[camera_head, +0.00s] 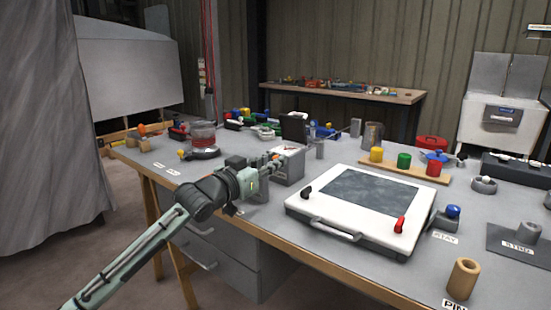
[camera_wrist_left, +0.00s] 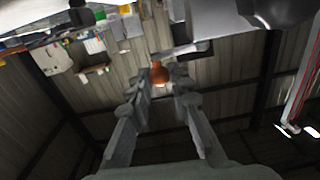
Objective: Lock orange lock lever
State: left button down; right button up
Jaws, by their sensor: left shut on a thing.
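My left gripper (camera_head: 270,167) reaches in from the left over the table's front edge, in front of a small grey box (camera_head: 291,170) with a pale top. In the left wrist view the fingers of the left gripper (camera_wrist_left: 160,83) are shut on the orange lock lever (camera_wrist_left: 160,71), whose rounded orange end shows between the fingertips. In the head view the orange lever (camera_head: 276,158) is only a small patch at the fingertips, beside the box. The fingers hide most of it, so I cannot tell its angle. My right gripper is not in view.
A white case (camera_head: 300,211) with a dark panel, a black knob and a red lever lies just right of the gripper. A round base with a red-banded jar (camera_head: 203,136) stands behind it to the left. Coloured pegs (camera_head: 404,160) stand on a board farther right.

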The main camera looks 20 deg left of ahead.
pick_arm(q)
jog(key=shift+a+m+h, duration=0.15)
jog(key=shift+m+h, duration=0.15)
jog(key=shift+h, duration=0.1)
jog(key=c, duration=1.4)
grip_release()
jog(key=shift+s, duration=0.1)
jog(key=shift+s+f, duration=0.1)
jog(key=v, duration=1.1)
jog(key=shift+s+a+r, duration=0.2)
jog(key=shift+s+r, duration=0.05)
jog(key=shift+s, duration=0.1)
